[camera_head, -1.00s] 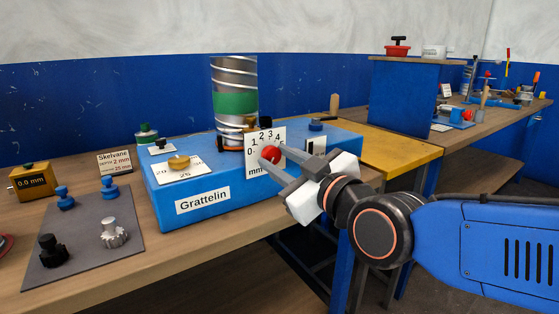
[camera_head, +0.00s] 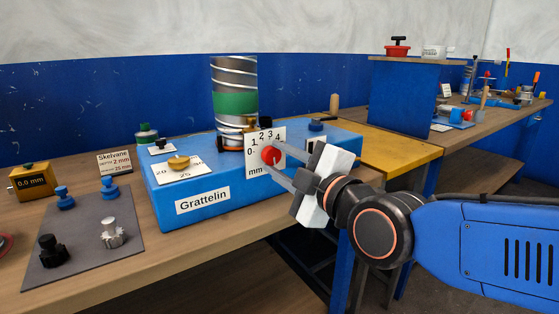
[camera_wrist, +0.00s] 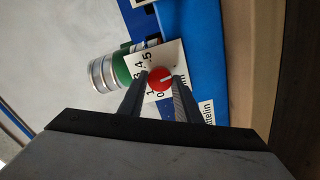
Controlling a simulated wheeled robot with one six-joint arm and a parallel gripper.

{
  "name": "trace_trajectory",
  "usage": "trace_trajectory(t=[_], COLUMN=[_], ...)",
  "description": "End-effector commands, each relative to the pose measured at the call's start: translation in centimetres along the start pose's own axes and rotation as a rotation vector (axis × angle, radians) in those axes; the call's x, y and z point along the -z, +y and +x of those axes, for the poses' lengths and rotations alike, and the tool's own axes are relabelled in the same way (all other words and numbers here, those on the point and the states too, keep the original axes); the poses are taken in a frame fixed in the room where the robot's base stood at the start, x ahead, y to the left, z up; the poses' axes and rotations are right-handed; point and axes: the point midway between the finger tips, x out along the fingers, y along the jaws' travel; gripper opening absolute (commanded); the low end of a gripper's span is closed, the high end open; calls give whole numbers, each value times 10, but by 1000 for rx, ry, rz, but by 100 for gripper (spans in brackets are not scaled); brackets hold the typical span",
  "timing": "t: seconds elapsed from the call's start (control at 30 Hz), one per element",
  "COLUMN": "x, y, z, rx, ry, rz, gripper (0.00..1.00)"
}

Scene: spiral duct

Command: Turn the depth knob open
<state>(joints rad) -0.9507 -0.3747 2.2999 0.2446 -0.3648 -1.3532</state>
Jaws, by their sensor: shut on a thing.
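The red round depth knob (camera_head: 270,155) sits on a white dial card (camera_head: 252,167) on the front of the blue Grattelin box (camera_head: 230,200). The card is marked with numbers from 0 upward and "mm". My gripper (camera_head: 272,157) is shut on the knob, one finger above and one below it. In the wrist view the knob (camera_wrist: 160,78) lies between the two finger ends, with a short white mark on its face. Some numbers are partly hidden by the fingers there, so I cannot tell the exact setting.
A brass knob (camera_head: 179,162) with its own card is on the box top. A spiral duct with a green band (camera_head: 235,103) stands behind. A "Skelvane" sign (camera_head: 115,162) stands left, behind a grey mat (camera_head: 85,250) with several knob-like parts.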

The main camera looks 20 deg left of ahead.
Motion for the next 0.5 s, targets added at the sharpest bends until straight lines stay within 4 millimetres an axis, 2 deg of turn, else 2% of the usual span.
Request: trace_trajectory(t=[0.5], x=[-1], y=[-3], z=[0], rx=[6], ry=[-2], rz=[-30], gripper=[8])
